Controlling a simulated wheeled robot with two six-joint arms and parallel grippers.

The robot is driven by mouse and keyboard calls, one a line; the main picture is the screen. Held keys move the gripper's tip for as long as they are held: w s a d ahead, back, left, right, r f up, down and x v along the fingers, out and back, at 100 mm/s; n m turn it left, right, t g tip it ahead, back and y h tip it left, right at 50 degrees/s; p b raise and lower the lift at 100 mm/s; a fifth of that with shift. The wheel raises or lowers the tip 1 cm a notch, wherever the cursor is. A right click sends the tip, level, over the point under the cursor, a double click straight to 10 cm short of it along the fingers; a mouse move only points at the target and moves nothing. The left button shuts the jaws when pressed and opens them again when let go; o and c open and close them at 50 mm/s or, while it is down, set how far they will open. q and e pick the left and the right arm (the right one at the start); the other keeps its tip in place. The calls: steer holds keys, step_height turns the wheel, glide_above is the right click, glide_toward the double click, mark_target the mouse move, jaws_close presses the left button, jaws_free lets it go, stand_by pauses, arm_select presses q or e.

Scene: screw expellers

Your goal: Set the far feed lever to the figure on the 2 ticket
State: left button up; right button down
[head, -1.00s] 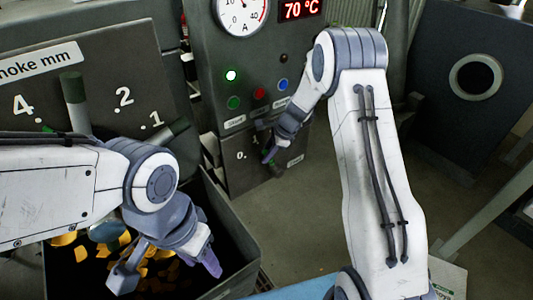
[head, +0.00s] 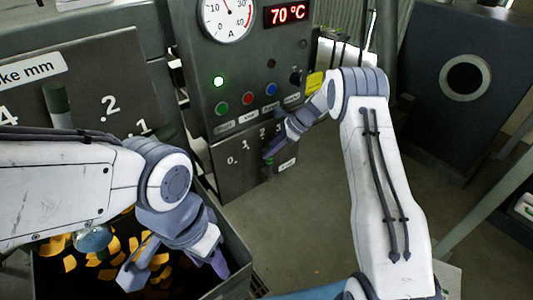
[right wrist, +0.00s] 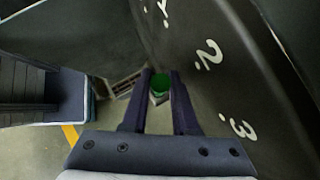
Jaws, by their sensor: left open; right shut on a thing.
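The far feed lever shows as a green-tipped handle (head: 268,158) on the lower dark panel (head: 240,182), which carries the figures 0, 1, 2 and 3. My right gripper (head: 275,150) is shut on this lever. In the right wrist view the green tip (right wrist: 160,84) sits between the fingers (right wrist: 160,100), with the 2 and 3 to its right. The gripper partly hides the lever, so I cannot tell its exact figure. My left gripper (head: 175,268) is open and empty above the bin. I can make out no ticket marked 2. A yellow card (head: 315,82) is unreadable.
A grey bin (head: 238,262) with orange pieces stands under my left gripper. The cabinet has a dial (head: 227,12) and a 70 °C display (head: 287,13). Floor right of the lever is clear.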

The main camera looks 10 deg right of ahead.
steer(key=shift+w+d, duration=0.15)
steer(key=c, duration=1)
jaws_free()
steer(key=shift+o, duration=0.2)
steer(key=w+b+v, duration=0.1)
steer(key=b+v, duration=0.2)
steer(key=v, duration=0.7)
steer(key=shift+s+d, duration=0.25)
steer(key=shift+s, duration=0.2)
steer(key=shift+a+r, duration=0.1)
steer(key=shift+r, duration=0.05)
